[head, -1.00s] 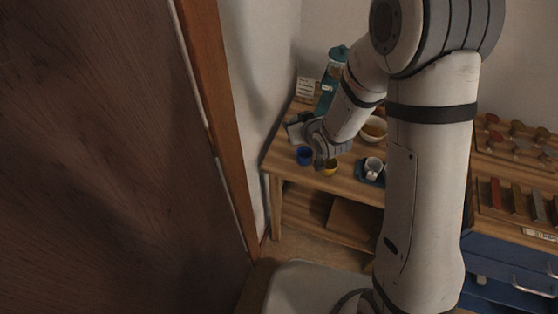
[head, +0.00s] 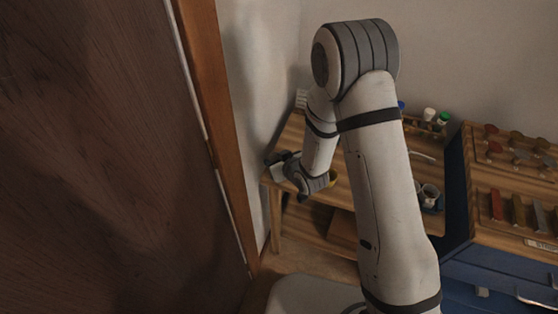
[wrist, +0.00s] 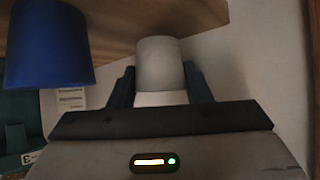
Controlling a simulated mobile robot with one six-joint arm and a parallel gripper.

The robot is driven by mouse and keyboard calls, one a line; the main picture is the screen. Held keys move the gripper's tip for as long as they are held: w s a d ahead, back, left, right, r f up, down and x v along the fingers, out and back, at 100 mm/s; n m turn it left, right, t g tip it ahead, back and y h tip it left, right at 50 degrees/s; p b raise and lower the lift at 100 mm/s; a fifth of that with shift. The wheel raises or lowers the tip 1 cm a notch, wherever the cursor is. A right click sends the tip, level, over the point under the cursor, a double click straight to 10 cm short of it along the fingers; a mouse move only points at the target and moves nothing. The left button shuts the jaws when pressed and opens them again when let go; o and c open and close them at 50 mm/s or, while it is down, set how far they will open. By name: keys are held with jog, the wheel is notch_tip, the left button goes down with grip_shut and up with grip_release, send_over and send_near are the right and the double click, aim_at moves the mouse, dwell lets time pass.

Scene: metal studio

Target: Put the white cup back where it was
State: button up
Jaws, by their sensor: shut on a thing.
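In the wrist view, the white cup (wrist: 160,76) sits between the two dark fingers of my gripper (wrist: 160,66), which are shut on it. The cup's far end overlaps the brown wooden surface (wrist: 125,22) at the top of the picture; I cannot tell whether they touch. A blue cup (wrist: 48,45) stands close on the left, apart from the fingers. In the head view, my wrist is over the left end of the wooden table (head: 285,140), and the fingers and held cup are hidden there.
Jars (head: 429,114) stand at the back. A wall and wooden door frame (head: 217,130) bound the left.

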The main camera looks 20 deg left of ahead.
jog(key=shift+f, duration=0.25)
jog(key=shift+f+b, duration=0.25)
jog(key=shift+b, duration=0.05)
jog(key=o, duration=1.1)
jog(key=shift+r, duration=0.1)
jog(key=shift+c, duration=0.2)
jog(key=shift+r, duration=0.1)
jog(key=shift+r+p, duration=0.2)
jog(key=shift+p, duration=0.25)
jog(key=p+v, duration=0.5)
jog(key=v, duration=0.6)
jog(key=shift+s+d+r+p, duration=0.2)
jog(key=shift+d+p, duration=0.1)
